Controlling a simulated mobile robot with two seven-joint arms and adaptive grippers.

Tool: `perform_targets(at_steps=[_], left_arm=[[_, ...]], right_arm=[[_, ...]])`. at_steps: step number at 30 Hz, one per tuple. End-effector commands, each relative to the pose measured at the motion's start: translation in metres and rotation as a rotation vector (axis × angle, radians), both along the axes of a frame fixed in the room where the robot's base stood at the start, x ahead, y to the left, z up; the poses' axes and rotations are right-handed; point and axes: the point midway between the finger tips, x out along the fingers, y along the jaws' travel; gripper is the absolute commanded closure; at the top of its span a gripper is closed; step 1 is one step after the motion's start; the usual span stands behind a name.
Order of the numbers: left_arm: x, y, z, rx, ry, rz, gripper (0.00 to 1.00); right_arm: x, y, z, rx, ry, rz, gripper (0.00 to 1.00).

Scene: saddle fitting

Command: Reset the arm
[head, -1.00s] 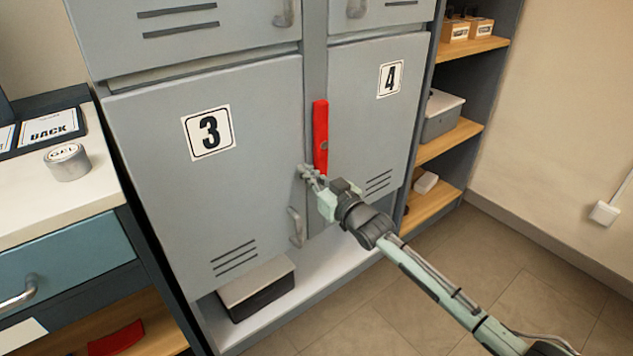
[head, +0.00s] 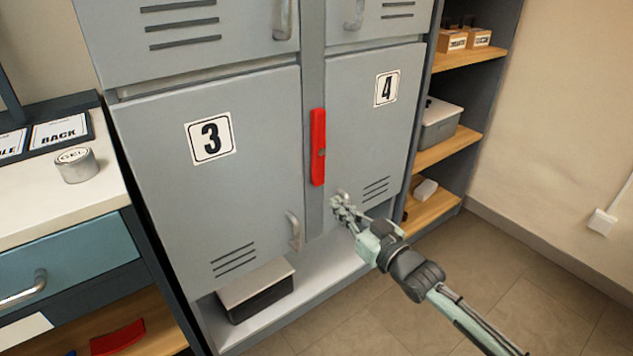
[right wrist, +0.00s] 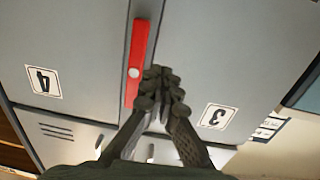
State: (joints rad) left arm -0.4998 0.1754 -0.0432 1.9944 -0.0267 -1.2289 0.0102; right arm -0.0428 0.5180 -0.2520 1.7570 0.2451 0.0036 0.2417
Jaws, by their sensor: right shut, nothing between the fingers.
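My right gripper (head: 341,206) is shut and empty. In the head view it is in front of the lower part of locker door 4 (head: 360,130), below the red bar (head: 318,147), and apart from that bar. The red bar is upright on the post between door 3 (head: 250,180) and door 4. In the right wrist view my right gripper (right wrist: 163,95) has its fingertips together, and the red bar (right wrist: 137,65) shows beside them, upside down. My left gripper is in no view.
A counter with a gel tin (head: 76,165) stands at left. A lidded box (head: 256,290) sits under door 3. Open shelves (head: 452,147) stand right of the lockers. Door 3 has a handle (head: 294,230) near the post. The floor at right is clear.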

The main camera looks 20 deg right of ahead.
Motion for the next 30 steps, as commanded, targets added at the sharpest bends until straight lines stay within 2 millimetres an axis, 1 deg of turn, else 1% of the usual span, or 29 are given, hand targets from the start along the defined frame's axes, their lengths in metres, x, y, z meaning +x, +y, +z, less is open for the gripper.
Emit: perform_targets(at_steps=[2,5,8,9,11,12,14,15,17,18,20,21,24,27,30], left_arm=[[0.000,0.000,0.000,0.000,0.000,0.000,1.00],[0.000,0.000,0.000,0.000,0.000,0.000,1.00],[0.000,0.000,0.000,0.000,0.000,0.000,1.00],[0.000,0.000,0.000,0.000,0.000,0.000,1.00],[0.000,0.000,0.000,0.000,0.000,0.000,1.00],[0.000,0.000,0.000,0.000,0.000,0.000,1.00],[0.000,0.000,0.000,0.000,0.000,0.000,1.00],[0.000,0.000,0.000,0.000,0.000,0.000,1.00],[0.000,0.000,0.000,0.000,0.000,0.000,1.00],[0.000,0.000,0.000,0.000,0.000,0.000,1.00],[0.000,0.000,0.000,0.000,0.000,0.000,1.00],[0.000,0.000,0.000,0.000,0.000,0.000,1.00],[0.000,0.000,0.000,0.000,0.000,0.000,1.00],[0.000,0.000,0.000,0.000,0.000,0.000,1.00],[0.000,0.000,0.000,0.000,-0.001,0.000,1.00]], right_arm=[[-0.002,-0.001,-0.001,-0.001,0.003,0.000,1.00],[-0.007,0.000,-0.014,-0.013,0.044,-0.013,1.00],[-0.023,-0.001,-0.053,-0.057,0.170,-0.052,1.00],[-0.035,-0.003,-0.074,-0.084,0.242,-0.073,1.00],[-0.058,-0.007,-0.110,-0.130,0.370,-0.108,1.00],[-0.078,-0.010,-0.133,-0.163,0.460,-0.131,1.00],[-0.110,-0.017,-0.166,-0.212,0.599,-0.163,1.00],[-0.133,-0.022,-0.185,-0.243,0.688,-0.182,1.00],[-0.168,-0.028,-0.209,-0.283,0.816,-0.208,1.00],[-0.192,-0.033,-0.222,-0.309,0.895,-0.222,1.00],[-0.224,-0.039,-0.237,-0.340,1.001,-0.238,1.00],[-0.243,-0.042,-0.244,-0.356,1.063,-0.246,1.00],[-0.280,-0.047,-0.255,-0.388,1.179,-0.261,1.00],[-0.301,-0.051,-0.260,-0.404,1.242,-0.268,1.00],[-0.307,-0.052,-0.261,-0.410,1.263,-0.271,1.00]])
